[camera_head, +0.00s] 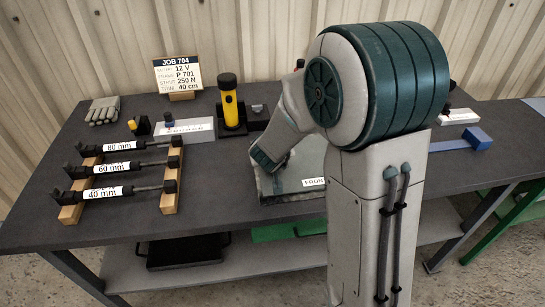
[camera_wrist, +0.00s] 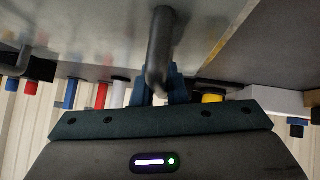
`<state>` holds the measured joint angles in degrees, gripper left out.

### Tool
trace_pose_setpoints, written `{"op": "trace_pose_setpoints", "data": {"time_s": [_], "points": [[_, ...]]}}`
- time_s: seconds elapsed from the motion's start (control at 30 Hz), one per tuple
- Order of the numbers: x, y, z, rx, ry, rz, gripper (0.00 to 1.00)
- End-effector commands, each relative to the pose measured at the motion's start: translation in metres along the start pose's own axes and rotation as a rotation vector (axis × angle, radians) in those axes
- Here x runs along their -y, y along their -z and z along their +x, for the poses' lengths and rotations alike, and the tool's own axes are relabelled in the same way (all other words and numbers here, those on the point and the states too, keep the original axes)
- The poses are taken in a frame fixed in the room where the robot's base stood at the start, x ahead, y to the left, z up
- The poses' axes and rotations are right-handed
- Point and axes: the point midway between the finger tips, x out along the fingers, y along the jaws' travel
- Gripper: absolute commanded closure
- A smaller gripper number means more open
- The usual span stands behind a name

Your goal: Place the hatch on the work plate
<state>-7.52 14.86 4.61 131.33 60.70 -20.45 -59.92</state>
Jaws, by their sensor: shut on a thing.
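The hatch (camera_head: 302,168) is a grey panel with a white label reading "FRONT", near the front middle of the dark work table in the head view. My arm hides much of it. In the wrist view the hatch (camera_wrist: 75,25) is a broad grey face with a dark bar handle (camera_wrist: 160,45). My gripper (camera_wrist: 160,88) is shut on this handle, its blue fingers on either side of it. In the head view my fingers are hidden behind my arm. I cannot tell whether the hatch touches the table, and I cannot make out the work plate.
On the table (camera_head: 225,185), struts on a wooden rack (camera_head: 170,185) lie left. A yellow torch (camera_head: 231,108), a white box (camera_head: 185,131), gloves (camera_head: 103,109) and a job card (camera_head: 178,75) stand behind. A blue block (camera_head: 476,138) lies right. Bare table lies between rack and hatch.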

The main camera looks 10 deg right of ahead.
Motion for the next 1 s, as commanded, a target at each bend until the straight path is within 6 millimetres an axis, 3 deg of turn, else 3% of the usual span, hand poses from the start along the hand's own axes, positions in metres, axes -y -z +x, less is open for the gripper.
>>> {"op": "trace_pose_setpoints", "data": {"time_s": [0.07,0.1,0.17,0.63,0.77,1.0], "points": [[0.001,-0.005,0.001,0.011,0.002,-0.001,1.0],[0.001,-0.007,0.002,0.017,0.004,0.001,0.82],[0.001,-0.007,0.002,0.016,0.004,0.0,0.66],[0.003,-0.004,-0.006,0.011,0.007,-0.004,0.66],[0.001,-0.001,-0.026,0.009,0.005,-0.002,0.66],[0.0,0.001,-0.08,0.008,0.004,-0.001,0.66]]}}
